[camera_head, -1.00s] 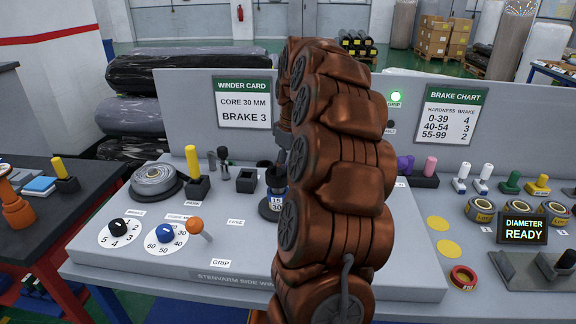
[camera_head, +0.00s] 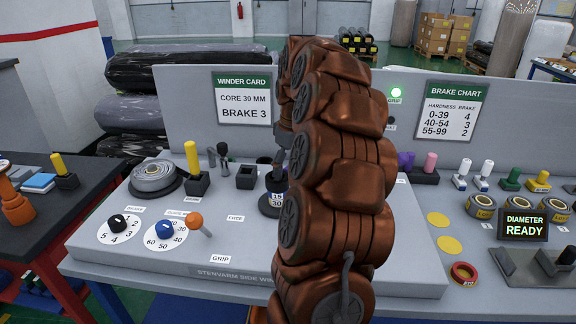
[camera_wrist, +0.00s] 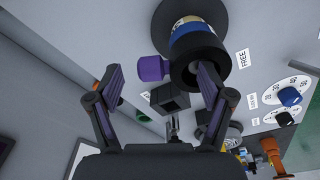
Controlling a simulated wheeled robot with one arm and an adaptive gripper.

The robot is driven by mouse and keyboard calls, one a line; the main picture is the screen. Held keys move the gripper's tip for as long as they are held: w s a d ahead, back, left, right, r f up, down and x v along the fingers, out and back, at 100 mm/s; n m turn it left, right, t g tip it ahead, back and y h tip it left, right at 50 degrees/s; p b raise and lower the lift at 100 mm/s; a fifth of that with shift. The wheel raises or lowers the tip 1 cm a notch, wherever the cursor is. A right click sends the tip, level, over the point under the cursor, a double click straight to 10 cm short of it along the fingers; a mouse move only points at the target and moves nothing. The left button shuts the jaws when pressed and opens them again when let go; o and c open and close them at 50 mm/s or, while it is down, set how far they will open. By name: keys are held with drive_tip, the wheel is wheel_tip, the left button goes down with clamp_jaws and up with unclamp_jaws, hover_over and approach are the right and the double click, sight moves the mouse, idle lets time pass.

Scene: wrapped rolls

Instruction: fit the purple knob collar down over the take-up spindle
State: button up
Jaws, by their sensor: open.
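The take-up spindle shows in the wrist view as a round dark base (camera_wrist: 172,14) with yellow and blue bands (camera_wrist: 195,43). A black ring with a purple knob (camera_wrist: 153,68) on its left side sits at the spindle's end; I take this as the collar (camera_wrist: 190,72). I cannot tell how far down it is. My gripper (camera_wrist: 160,71) is open, its fingers apart on either side of the purple knob, and no grip on it shows.
At the right are a pink peg (camera_head: 430,162), several rings and a small display (camera_head: 524,226). A grey panel (camera_head: 180,100) rises behind.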

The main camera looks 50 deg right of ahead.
wheel_tip(320, 180, up, 12)
drive_tip(key=s, duration=0.1)
drive_tip(key=shift+s, duration=0.2)
idle(0.6)
drive_tip(key=shift+a, duration=0.15)
idle(0.5)
drive_tip(key=s+a+f+n+g+p, duration=0.1)
drive_tip(key=s+a+f, duration=0.1)
drive_tip(key=a, duration=1)
drive_tip(key=s+a+f+p, duration=0.1)
drive_tip(key=a+p, duration=0.1)
drive_tip(key=a, duration=1.1)
drive_tip(key=s+a+f+m+g+p, duration=0.1)
drive_tip(key=s+a+f, duration=0.4)
drive_tip(key=s, duration=0.4)
drive_tip(key=s+a+f+g+p, duration=0.1)
drive_tip(key=s+a+f, duration=0.5)
drive_tip(key=s, duration=0.4)
drive_tip(key=shift+s+a+m, duration=0.2)
drive_tip(key=shift+m, duration=0.2)
